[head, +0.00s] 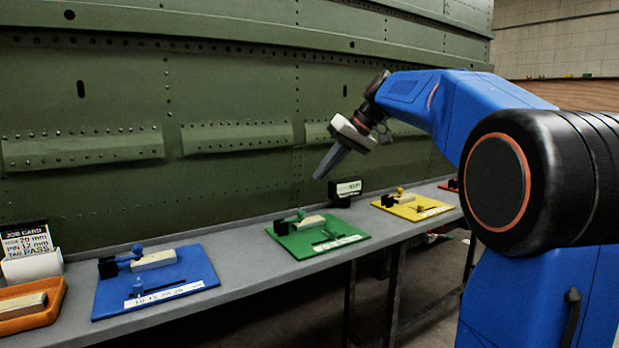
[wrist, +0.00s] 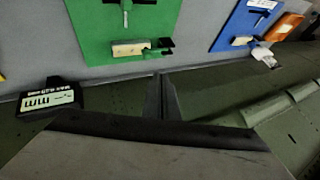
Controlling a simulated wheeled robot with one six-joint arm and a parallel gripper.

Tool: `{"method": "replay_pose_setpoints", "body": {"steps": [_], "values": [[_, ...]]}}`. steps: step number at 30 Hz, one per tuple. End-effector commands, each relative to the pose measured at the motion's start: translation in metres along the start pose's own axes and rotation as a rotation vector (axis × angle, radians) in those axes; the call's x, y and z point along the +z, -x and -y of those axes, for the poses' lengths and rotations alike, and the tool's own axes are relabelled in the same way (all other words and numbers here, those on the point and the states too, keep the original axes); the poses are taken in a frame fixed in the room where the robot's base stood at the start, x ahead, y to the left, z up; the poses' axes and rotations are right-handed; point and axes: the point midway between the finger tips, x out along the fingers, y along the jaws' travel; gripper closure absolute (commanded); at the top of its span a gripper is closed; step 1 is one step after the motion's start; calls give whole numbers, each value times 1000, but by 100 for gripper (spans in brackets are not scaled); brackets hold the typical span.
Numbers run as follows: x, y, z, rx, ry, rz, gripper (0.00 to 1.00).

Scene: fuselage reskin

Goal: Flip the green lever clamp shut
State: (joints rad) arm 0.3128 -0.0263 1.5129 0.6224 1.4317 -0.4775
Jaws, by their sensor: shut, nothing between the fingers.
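The green board (head: 338,246) lies on the grey bench. At its back left corner is the green lever clamp (head: 290,221), with a black base and a green-knobbed lever beside a cream block (head: 310,222). I cannot tell clearly how far the lever is tilted. In the wrist view the clamp (wrist: 158,47) sits at the end of the cream block (wrist: 128,49), near the green board's (wrist: 95,35) edge. My gripper (head: 318,177) is shut and empty, above and behind the green board, pointing down and left. Its fingers (wrist: 160,82) show just short of the clamp in the wrist view.
A blue board (head: 155,285) and a yellow board (head: 412,206) with similar clamps lie either side. A dark display box (head: 346,188) stands behind the green board. A riveted green fuselage panel (head: 230,90) rises behind the bench. An orange tray (head: 30,308) is far left.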

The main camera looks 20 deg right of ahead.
Motion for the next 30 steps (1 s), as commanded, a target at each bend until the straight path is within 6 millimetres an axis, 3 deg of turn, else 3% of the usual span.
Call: {"method": "replay_pose_setpoints", "body": {"steps": [6, 23, 26, 30], "values": [[2, 12, -8, 0, -1, 0, 100], [3, 13, -8, 1, -1, 1, 100], [11, 11, -4, 10, -5, 4, 100], [44, 2, 8, 53, -25, 20, 100]]}}
